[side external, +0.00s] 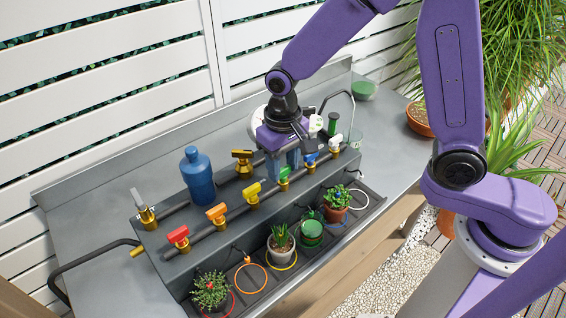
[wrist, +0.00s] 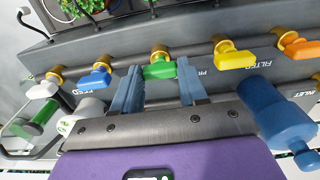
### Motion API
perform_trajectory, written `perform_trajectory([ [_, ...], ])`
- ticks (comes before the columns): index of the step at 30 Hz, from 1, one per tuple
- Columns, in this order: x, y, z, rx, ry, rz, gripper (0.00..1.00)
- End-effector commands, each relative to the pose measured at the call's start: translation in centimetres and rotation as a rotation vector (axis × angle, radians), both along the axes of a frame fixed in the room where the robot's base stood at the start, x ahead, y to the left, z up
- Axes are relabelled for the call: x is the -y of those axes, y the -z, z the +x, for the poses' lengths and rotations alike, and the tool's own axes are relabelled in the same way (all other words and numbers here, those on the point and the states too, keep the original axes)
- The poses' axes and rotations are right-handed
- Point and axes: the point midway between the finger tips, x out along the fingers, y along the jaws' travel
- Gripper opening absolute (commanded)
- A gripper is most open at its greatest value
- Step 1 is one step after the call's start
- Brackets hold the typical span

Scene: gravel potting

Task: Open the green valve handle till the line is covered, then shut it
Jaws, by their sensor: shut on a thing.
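The green valve handle (wrist: 160,70) sits on the front pipe between the two blue fingers of my gripper (wrist: 158,84) in the wrist view. The fingers stand at its two ends, and my gripper is shut on it. In the side view my gripper (side external: 285,165) reaches down to the pipe, and part of the green handle (side external: 284,173) shows beside the fingers. Below the valves, a green pot (side external: 311,233) stands in the front trough. Its fill line and the level inside are too small to make out.
Blue (side external: 311,159) and yellow (side external: 252,191) handles flank the green one closely. Orange (side external: 216,212) and red (side external: 178,235) handles lie farther left, and a white one (side external: 335,142) right. A blue bottle (side external: 198,176) stands behind the pipe. Potted plants (side external: 211,289) fill other trough places.

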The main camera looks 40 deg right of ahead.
Motion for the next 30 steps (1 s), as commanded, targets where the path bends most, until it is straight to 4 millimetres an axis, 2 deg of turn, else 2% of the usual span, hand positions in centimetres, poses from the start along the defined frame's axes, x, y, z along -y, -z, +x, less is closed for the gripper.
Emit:
perform_trajectory([
  [15, -0.04, -0.12, 0.11, 0.004, 0.024, 0.003, 0.12],
  [16, -0.04, -0.12, 0.11, 0.004, 0.024, 0.003, 0.46],
  [18, -0.03, -0.11, 0.1, 0.003, 0.023, 0.002, 0.68],
  [30, -0.03, -0.57, 0.07, 0.002, 0.02, 0.001, 0.68],
])
